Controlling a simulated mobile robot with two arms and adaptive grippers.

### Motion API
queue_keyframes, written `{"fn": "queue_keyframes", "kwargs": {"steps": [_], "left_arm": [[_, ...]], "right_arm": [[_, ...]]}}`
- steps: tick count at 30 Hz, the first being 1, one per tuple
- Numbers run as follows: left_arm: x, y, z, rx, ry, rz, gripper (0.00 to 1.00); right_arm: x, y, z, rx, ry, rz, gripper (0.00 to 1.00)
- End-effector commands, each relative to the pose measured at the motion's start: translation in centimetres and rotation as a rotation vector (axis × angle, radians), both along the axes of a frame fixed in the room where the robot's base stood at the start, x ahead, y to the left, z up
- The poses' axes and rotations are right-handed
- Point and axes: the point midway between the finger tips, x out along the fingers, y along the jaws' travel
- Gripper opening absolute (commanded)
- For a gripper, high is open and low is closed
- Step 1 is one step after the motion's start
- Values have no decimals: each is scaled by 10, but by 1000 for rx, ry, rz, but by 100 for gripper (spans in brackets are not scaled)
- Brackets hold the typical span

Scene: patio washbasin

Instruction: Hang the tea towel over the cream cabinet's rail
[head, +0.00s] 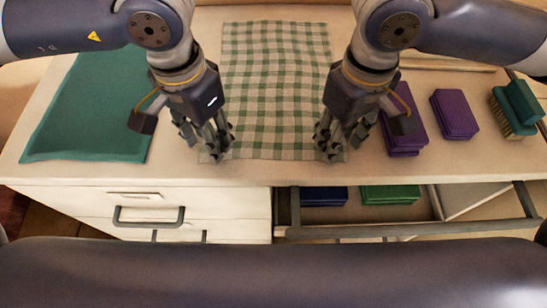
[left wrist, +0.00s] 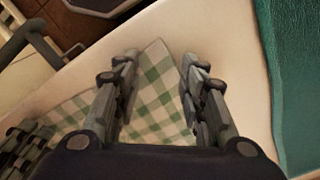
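The green-and-cream checked tea towel (head: 275,80) lies flat on the cream cabinet's top (head: 185,170), its near edge close to the front edge. My left gripper (head: 214,148) is over its near left corner. In the left wrist view the open fingers (left wrist: 157,85) stand on either side of the towel's corner (left wrist: 155,95), with no grip on it. My right gripper (head: 335,148) is at the near right corner, its fingers apart. A dark grey rail (head: 400,230) runs across the cabinet's front at the lower right.
A teal cloth (head: 90,105) lies to the left. Purple blocks (head: 455,115) and a teal brush (head: 517,105) stand to the right. Blue (head: 323,196) and green (head: 390,194) blocks lie behind the rail. A drawer handle (head: 148,217) juts out at left.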

Motion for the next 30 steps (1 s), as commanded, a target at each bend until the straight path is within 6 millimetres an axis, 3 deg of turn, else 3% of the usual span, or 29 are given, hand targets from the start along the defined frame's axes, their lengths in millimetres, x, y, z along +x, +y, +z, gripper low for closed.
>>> {"fn": "queue_keyframes", "kwargs": {"steps": [16,26,30], "left_arm": [[0,0,-7,-1,0,0,37],[0,0,-8,-1,1,0,0],[0,0,-9,-1,0,0,0]], "right_arm": [[0,0,-7,1,-1,1,37],[0,0,-9,-1,1,1,0],[0,0,-9,-1,1,1,0]]}}
